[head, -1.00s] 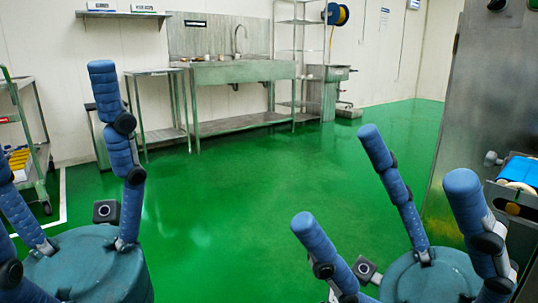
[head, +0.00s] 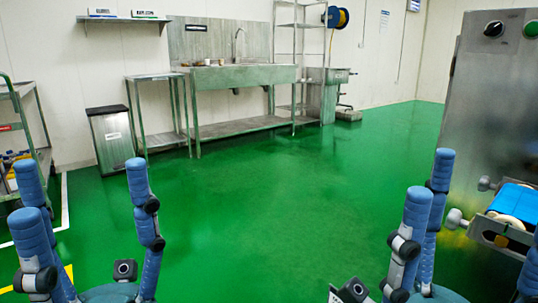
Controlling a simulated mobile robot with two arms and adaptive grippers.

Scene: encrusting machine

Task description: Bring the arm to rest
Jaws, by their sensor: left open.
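My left gripper (head: 82,185) is at the lower left of the head view, its blue segmented fingers pointing up and spread apart. It is open, with nothing between the fingers. My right gripper (head: 478,195) is at the lower right, its fingers also upright and apart, with nothing seen between them. One of its fingers is mostly cut off at the right edge. The palms of both grippers are partly below the frame.
A steel machine (head: 495,110) with a blue belt (head: 512,200) stands close on the right, near my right gripper. A cart (head: 38,135) and a bin (head: 110,140) are at left. A sink table (head: 240,75) stands at the back. The green floor (head: 270,200) between is clear.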

